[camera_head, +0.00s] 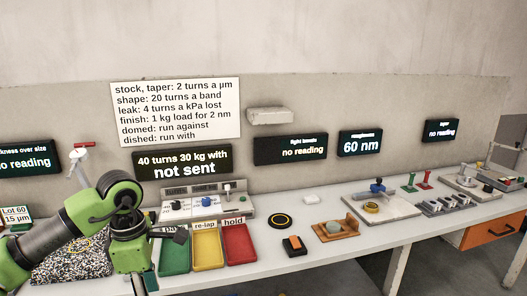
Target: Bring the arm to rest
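My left arm (105,205), green and dark grey, comes in from the left over the bench and bends at a green joint. A small dark part at its end, which seems to be my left gripper (177,236), points right above the green tray. Its fingers are too small to tell open from shut, and I see nothing clearly held. The arm hides part of the speckled dark plate (72,262) and of the green tray (175,256). My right gripper does not show.
The long bench (330,258) holds yellow (207,252) and red (238,246) trays, a control box (205,203), a black disc (280,221), an orange-and-black block (294,245), a wooden fixture (334,230) and a grey plate with a blue-knobbed device (377,188). Displays hang behind.

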